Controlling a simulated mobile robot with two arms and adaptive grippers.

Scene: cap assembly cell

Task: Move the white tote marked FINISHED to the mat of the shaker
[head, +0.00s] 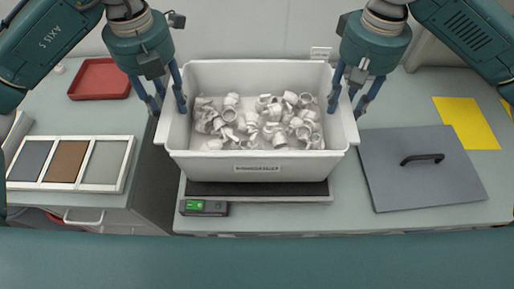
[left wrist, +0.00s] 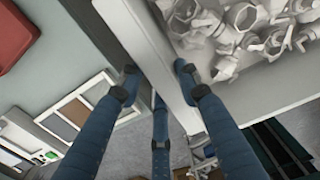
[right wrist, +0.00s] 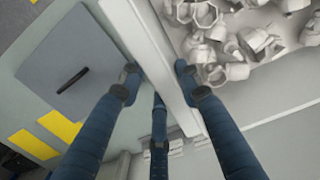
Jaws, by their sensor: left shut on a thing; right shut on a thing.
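A white tote (head: 255,165) full of white cap-like parts (head: 260,118) is at the middle of the head view, upright and level. A label (head: 257,169) is on its front wall; its text is too small to read surely. My left gripper (head: 168,108) is shut on the tote's left rim, which shows between its fingers in the left wrist view (left wrist: 157,70). My right gripper (head: 346,108) is shut on the right rim, also seen in the right wrist view (right wrist: 157,70). A dark flat platform (head: 258,190) lies under the tote; I cannot tell whether they touch.
A small box with a green display (head: 204,208) sits at the platform's front left. A grey lid with a black handle (head: 420,185) and a yellow sheet (head: 467,122) lie right. A red tray (head: 100,79) and a white three-panel frame (head: 70,163) are on the left counter.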

